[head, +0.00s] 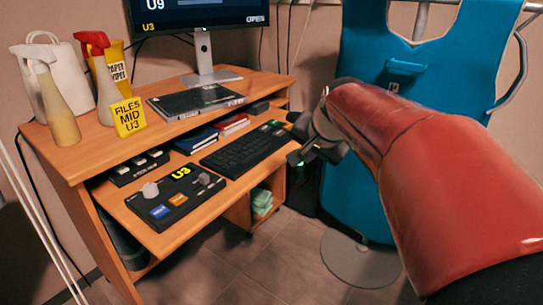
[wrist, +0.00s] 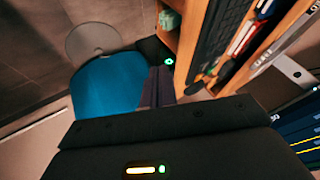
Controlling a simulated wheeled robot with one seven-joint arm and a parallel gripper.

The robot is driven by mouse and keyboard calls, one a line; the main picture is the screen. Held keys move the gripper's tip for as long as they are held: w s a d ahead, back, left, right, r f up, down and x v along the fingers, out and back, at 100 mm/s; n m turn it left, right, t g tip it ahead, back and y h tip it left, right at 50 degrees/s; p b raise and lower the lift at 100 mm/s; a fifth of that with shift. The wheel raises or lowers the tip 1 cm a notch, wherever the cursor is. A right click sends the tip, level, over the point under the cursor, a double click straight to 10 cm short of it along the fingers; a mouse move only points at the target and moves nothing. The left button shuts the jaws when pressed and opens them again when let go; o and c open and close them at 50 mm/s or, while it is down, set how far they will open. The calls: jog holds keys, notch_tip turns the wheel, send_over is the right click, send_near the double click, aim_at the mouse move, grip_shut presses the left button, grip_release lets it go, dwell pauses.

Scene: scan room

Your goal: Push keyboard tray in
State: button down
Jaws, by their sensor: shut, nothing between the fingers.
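The keyboard tray (head: 218,205) is an orange wooden shelf, pulled out below the desk top. It carries a black keyboard (head: 243,150) and a dark control panel (head: 175,197) marked U3. My gripper (head: 303,155) is at the right end of the tray, near the keyboard's right end. It is shut and empty; I cannot tell whether it touches the tray. In the wrist view the dark fingers (wrist: 160,86) show beside the tray's wooden edge (wrist: 192,40), with the keyboard behind it.
The desk top (head: 160,140) holds spray bottles (head: 55,105), a yellow FILES sign (head: 128,117), a black case (head: 195,100) and a monitor (head: 203,50). Floor in front of the tray is clear.

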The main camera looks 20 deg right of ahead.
aim_at(284, 162)
jog(key=shift+w+a+f, duration=0.35)
jog(key=shift+w+f, duration=0.85)
jog(key=shift+w, duration=0.25)
jog(key=shift+w+a+f, duration=0.35)
jog(key=shift+w+f, duration=0.85)
jog(key=shift+w, duration=0.3)
jog(key=shift+w+a+f, duration=0.35)
jog(key=shift+w+f, duration=0.85)
jog(key=shift+w, duration=0.25)
